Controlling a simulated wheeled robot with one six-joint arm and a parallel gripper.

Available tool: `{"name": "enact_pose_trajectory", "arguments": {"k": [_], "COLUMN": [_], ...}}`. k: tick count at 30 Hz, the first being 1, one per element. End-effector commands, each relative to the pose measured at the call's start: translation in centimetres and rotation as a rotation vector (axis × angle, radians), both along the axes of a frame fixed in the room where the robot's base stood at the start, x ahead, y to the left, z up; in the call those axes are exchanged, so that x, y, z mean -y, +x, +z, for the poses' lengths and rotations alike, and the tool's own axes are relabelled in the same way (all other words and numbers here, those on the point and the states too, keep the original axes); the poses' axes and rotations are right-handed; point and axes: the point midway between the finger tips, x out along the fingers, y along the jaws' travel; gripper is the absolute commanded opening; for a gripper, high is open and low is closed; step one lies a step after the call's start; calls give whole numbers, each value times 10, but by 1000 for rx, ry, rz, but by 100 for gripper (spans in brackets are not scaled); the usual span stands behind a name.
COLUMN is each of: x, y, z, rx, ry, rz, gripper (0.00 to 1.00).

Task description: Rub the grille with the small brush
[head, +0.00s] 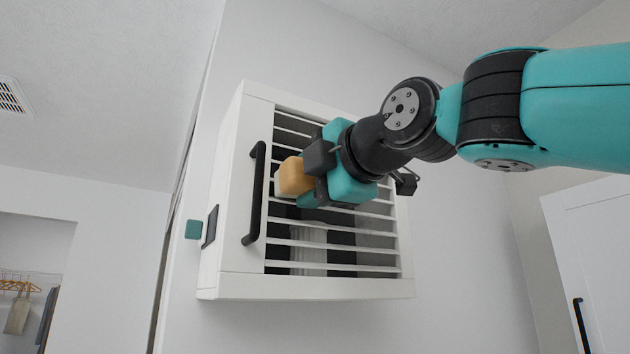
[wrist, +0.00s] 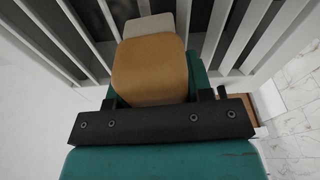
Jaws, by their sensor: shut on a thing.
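The grille (head: 335,246) is a set of white horizontal slats on the front of a white wall unit; its slats also fill the top of the wrist view (wrist: 90,30). My gripper (head: 308,179) is in front of the grille's left part, and it is shut on the small brush (head: 295,177). The brush has a tan, block-shaped body, which shows large in the wrist view (wrist: 150,70), with a pale grey end (wrist: 146,26) towards the slats. Whether that pale end touches the slats I cannot tell. My gripper hides some of the upper slats.
A black bar handle (head: 254,193) stands out from the unit's front, just left of the brush. A teal square (head: 193,229) is on the wall left of the unit. A white door (head: 590,250) with a black handle is at right.

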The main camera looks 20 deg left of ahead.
Motion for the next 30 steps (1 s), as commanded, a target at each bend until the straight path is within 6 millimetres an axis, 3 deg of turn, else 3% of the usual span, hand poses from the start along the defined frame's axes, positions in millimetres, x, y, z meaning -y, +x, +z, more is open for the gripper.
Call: {"name": "enact_pose_trajectory", "arguments": {"k": [3,30], "x": [0,41], "y": [0,46], "z": [11,11], "rx": [1,1], "ry": [1,2], "rz": [0,-4], "gripper": [28,28]}}
